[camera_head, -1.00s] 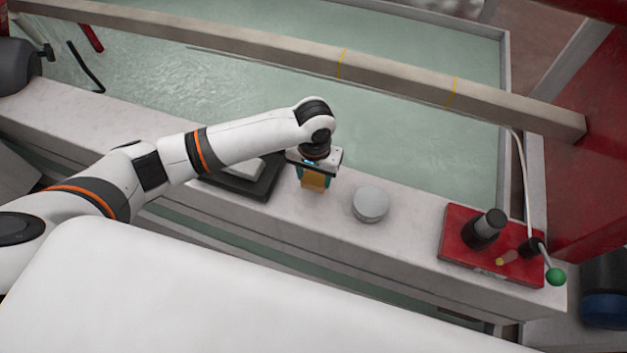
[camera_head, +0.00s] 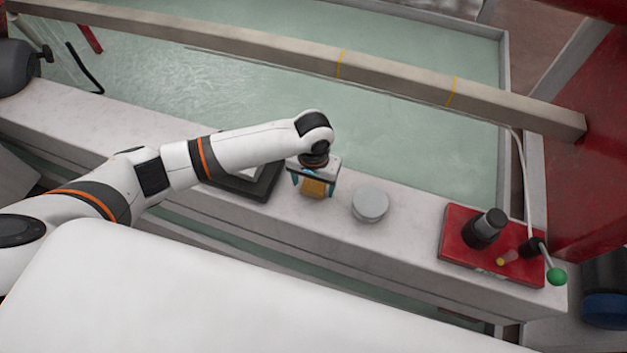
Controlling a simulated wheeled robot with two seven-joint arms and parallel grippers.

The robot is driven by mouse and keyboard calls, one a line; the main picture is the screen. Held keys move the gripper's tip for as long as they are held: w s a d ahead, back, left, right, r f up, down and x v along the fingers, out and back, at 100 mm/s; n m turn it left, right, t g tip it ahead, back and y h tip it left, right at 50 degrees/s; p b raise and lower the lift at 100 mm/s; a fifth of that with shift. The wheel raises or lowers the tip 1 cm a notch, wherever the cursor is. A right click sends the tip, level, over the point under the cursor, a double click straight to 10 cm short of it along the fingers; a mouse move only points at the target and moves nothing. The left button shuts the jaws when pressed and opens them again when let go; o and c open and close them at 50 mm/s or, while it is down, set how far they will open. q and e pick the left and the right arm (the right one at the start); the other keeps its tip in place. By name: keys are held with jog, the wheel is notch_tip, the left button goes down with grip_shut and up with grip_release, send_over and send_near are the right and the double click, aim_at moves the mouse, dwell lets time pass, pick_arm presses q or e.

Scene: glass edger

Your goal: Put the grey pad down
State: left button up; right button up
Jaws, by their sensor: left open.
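My left gripper (camera_head: 314,190) points down over the pale ledge, its teal fingers spread. An orange-yellow block (camera_head: 315,187) shows between the fingers, seemingly low at the ledge surface; I cannot tell whether a finger touches it. No grey pad shows in the gripper. A round light-grey disc (camera_head: 370,204) lies flat on the ledge just right of the gripper, apart from it. A black tray (camera_head: 266,184) with a pale piece in it lies left of the gripper, partly hidden by my left arm. My right gripper is not in view.
A red control box (camera_head: 455,237) with a black knob and a green-tipped lever stands on the right of the ledge (camera_head: 400,240). A long beam (camera_head: 400,75) crosses above the green glass-like surface behind. The ledge is clear between disc and red box.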

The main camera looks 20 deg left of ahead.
aim_at(314, 185)
pick_arm(q)
notch_tip(314, 185, up, 12)
jog(key=p, duration=0.1)
jog(key=shift+r, duration=0.15)
dwell(0.6)
